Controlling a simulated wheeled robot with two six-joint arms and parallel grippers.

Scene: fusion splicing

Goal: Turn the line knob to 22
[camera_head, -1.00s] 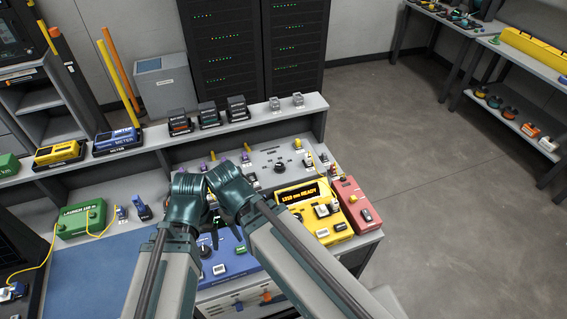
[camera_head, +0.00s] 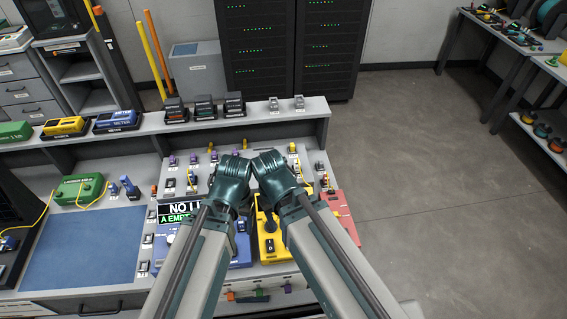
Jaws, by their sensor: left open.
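My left gripper (camera_head: 232,185) and my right gripper (camera_head: 272,172) are close together over the middle of the bench. Their wrists hide most of their fingers. The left gripper is open; the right fingers cannot be made out. No line knob shows clearly; the middle of the grey sloped panel (camera_head: 207,166) is behind my grippers. A dark knob-like shape (camera_head: 270,224) shows over the yellow device (camera_head: 265,246). The blue device (camera_head: 240,257) is partly behind my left arm; its display (camera_head: 178,212) reads "NO LI..." and "A EMP...", cut off by the arm.
A red device (camera_head: 342,220) stands right of the yellow one. A green box (camera_head: 80,188) with a yellow fibre and a blue mat (camera_head: 85,250) are at left. Several small devices line the raised shelf (camera_head: 255,122). Open floor lies to the right.

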